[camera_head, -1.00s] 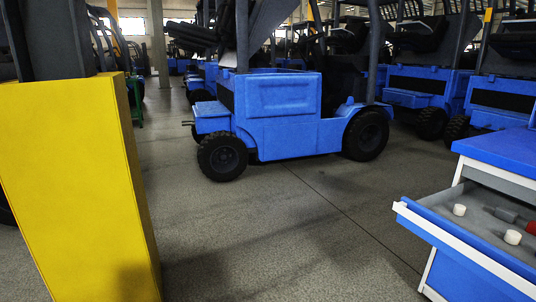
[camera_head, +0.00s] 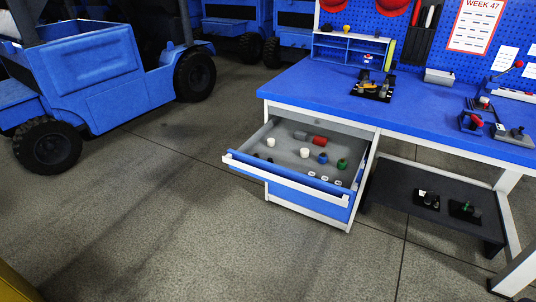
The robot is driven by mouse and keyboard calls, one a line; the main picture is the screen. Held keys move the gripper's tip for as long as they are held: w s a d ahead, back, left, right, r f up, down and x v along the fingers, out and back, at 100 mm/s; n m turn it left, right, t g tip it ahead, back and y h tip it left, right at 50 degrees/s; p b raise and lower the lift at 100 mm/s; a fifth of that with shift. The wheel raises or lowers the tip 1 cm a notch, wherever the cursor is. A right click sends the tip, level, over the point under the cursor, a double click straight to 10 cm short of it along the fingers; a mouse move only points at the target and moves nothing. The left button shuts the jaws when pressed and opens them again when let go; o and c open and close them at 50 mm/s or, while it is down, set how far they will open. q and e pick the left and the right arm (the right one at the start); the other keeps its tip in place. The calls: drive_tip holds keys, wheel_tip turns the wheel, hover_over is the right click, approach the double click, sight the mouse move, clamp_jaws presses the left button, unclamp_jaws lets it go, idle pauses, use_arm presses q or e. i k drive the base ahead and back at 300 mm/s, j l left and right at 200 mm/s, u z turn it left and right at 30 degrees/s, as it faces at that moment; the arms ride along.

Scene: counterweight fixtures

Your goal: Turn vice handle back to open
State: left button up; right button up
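A small dark fixture with a red part (camera_head: 473,121) stands near the front edge of the blue workbench (camera_head: 415,106), at the right; it may be the vice. It is too small to tell how its handle is set. A grey and black fixture (camera_head: 515,135) stands just right of it. Another fixture on a black plate (camera_head: 372,88) stands farther left on the bench. Neither of my grippers is in view.
An open drawer (camera_head: 290,181) with small white, red, blue and green pieces juts out from the bench. A dark lower shelf (camera_head: 400,190) holds two small black items. A blue forklift (camera_head: 95,70) stands at left. The floor (camera_head: 190,220) between is clear.

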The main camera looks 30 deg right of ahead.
sight(477, 122)
drive_tip(key=z, duration=2.35)
